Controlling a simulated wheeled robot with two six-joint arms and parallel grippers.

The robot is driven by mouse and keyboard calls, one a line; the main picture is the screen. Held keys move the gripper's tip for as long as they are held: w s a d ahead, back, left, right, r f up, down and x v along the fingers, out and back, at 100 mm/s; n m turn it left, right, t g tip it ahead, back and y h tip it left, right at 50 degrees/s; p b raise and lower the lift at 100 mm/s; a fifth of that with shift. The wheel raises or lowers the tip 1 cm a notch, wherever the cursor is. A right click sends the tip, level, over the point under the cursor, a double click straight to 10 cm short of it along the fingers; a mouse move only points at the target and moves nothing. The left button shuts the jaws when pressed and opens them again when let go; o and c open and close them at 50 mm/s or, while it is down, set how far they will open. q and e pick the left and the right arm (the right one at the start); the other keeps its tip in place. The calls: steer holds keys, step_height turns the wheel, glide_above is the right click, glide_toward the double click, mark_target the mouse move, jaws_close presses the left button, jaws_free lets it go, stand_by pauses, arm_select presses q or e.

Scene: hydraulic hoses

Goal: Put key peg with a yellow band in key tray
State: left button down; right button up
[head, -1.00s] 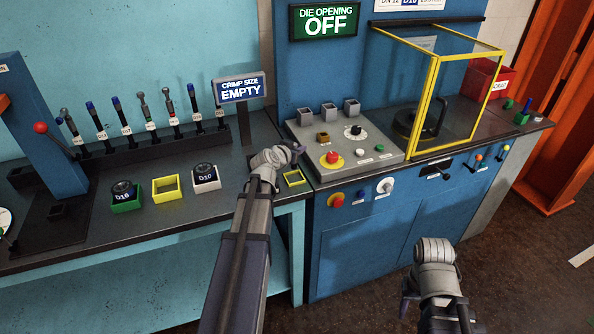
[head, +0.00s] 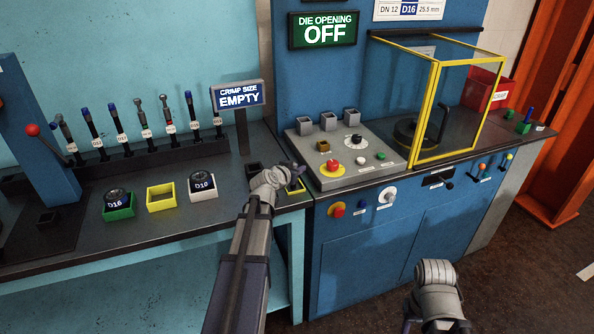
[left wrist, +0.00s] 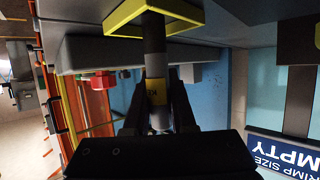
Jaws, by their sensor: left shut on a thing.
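The key peg (left wrist: 155,50) is a dark grey rod with a yellow band (left wrist: 157,92). My left gripper (left wrist: 156,108) is shut on it around the band. In the left wrist view the peg's far end overlaps the yellow-rimmed key tray (left wrist: 112,20); I cannot tell whether it touches the tray floor. In the head view my left gripper (head: 293,178) is at the tray, which sits at the bench's right end and is mostly covered by the gripper. The peg cannot be made out there. My right gripper (head: 436,300) is low at the front, fingertips not clear.
The grey control panel (head: 312,178) stands just right of the tray. A small dark box (head: 253,170) and the crimp size sign (head: 238,95) are behind. Green (head: 118,212), yellow (head: 160,198) and white (head: 203,192) trays sit left. A rack of several hose tools (head: 130,160) is behind them.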

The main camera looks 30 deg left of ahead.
arm_select(q)
steer(key=shift+f, duration=0.2)
steer(key=c, duration=0.7)
jaws_free()
steer(key=shift+r, duration=0.1)
steer(key=shift+c, duration=0.2)
steer(key=shift+r, duration=0.2)
steer(key=a+p+v, duration=0.1)
steer(key=p+v, duration=0.3)
steer(key=v, duration=0.8)
steer(key=shift+d+p, duration=0.4)
steer(key=shift+d, duration=0.05)
